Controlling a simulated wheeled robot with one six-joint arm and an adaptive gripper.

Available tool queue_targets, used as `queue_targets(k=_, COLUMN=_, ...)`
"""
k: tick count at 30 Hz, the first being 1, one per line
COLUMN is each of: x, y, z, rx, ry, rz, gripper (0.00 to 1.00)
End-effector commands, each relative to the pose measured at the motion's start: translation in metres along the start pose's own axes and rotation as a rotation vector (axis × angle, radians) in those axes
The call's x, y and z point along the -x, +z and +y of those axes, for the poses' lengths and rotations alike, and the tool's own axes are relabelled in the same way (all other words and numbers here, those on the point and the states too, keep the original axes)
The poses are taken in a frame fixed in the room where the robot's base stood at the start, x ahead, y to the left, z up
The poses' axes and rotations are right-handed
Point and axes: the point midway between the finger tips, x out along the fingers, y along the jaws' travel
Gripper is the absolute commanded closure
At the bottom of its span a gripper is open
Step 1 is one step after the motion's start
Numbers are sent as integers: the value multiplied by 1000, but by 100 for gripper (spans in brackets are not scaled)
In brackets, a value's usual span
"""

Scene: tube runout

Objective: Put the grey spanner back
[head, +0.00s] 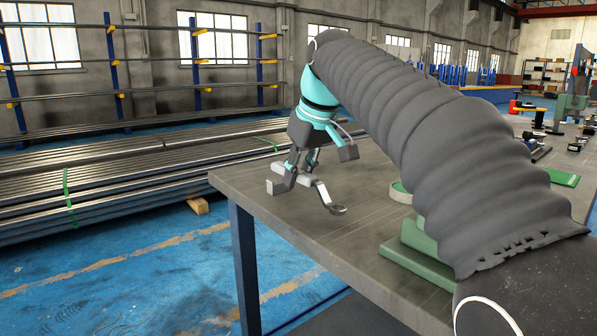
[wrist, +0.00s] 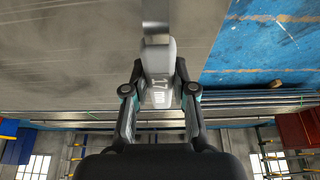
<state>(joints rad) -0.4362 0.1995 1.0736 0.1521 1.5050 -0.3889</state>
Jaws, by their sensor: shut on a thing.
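My gripper (head: 291,178) is shut on the grey spanner (head: 325,195) near the far left corner of the table. The spanner's ring end points down towards the tabletop and to the right; I cannot tell if it touches the table. In the wrist view my gripper (wrist: 158,98) has a finger on each side of the spanner (wrist: 158,72), whose grey body carries markings. Its far end runs out of the top of that view. The place where the spanner belongs cannot be made out.
The grey table (head: 290,225) has bare room around my gripper. A green mat (head: 562,178) and several small tools lie at right. Stacked steel tubes (head: 120,185) stand beyond the table's left edge.

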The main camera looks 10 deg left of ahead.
Motion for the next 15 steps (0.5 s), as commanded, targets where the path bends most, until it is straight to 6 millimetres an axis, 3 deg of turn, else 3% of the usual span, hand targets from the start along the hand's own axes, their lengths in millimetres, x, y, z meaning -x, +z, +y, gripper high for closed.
queue_targets(k=15, x=-3, y=1, z=0, rx=0, ry=0, rz=0, gripper=100)
